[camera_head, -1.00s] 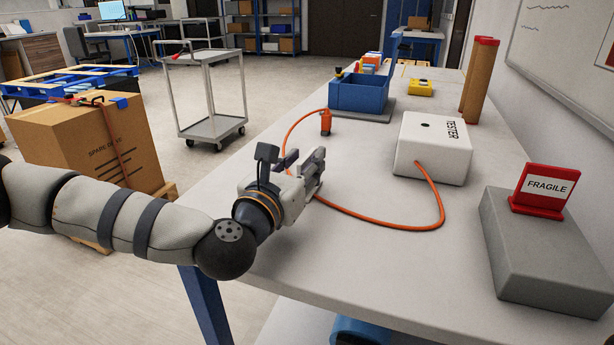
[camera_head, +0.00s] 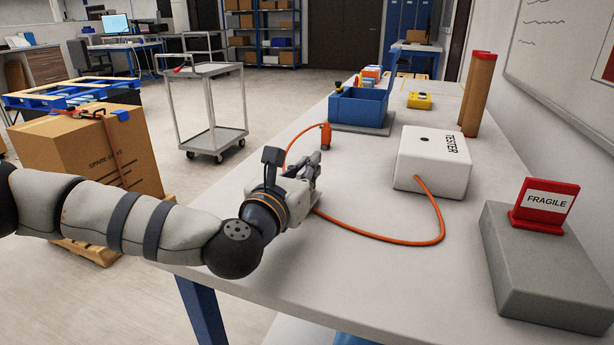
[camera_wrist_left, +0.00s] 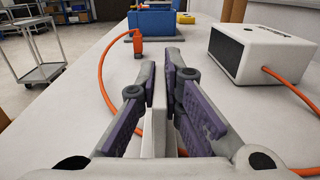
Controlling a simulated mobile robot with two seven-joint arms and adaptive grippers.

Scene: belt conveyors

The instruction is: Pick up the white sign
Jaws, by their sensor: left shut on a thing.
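My left gripper (camera_head: 314,168) reaches in over the grey workbench, left of the tester box. In the left wrist view its purple-padded fingers (camera_wrist_left: 163,85) are shut on a thin white thing seen edge-on, which I take to be the white sign (camera_wrist_left: 159,118). Its face and any lettering do not show there. In the head view the gripper hides it, so I cannot tell whether it touches the bench. A red sign reading FRAGILE (camera_head: 546,202) stands on a grey block at the right. My right gripper is not in view.
A white tester box (camera_head: 430,165) has an orange cable (camera_head: 400,242) curving across the bench beside my gripper. An orange plug (camera_head: 325,135), a blue bin (camera_head: 357,108) and brown tubes (camera_head: 477,95) stand farther back. The near bench surface (camera_head: 390,285) is clear.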

